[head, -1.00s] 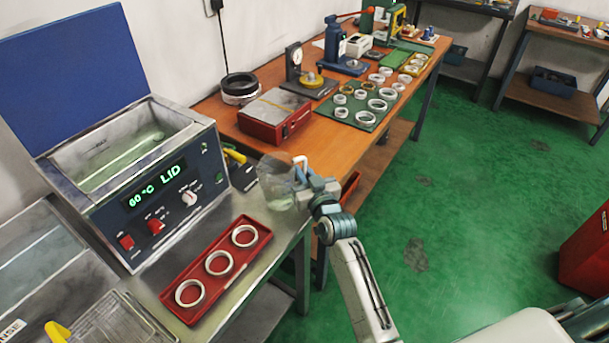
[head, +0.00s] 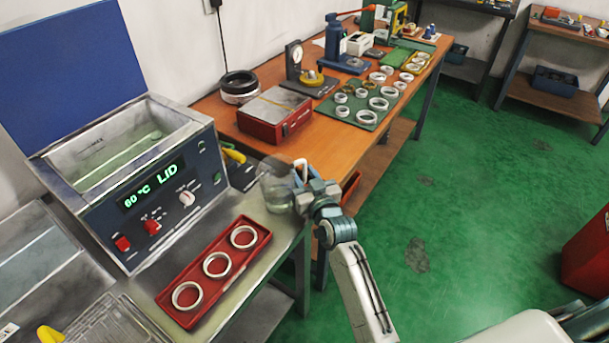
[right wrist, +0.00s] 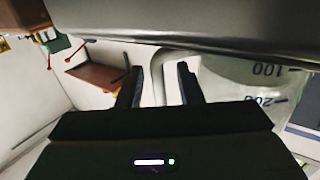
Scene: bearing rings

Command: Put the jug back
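The jug (head: 277,192) is a clear glass beaker with a white handle. In the head view it looks upright at the far right corner of the steel bench. I cannot tell whether its base touches the bench. My right gripper (head: 302,186) is at the handle, on the jug's right side. The jug's wall (right wrist: 245,85) shows with blue 100 and 200 marks. My left gripper is out of view.
A heated bath (head: 150,185) with its blue lid raised reads "60 °C LID". A red tray (head: 238,269) with three rings lies in front of it. A yellow-handled tool (head: 234,156) is behind the jug. The wooden bench (head: 225,118) beyond holds a red box (head: 275,117) and several rings.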

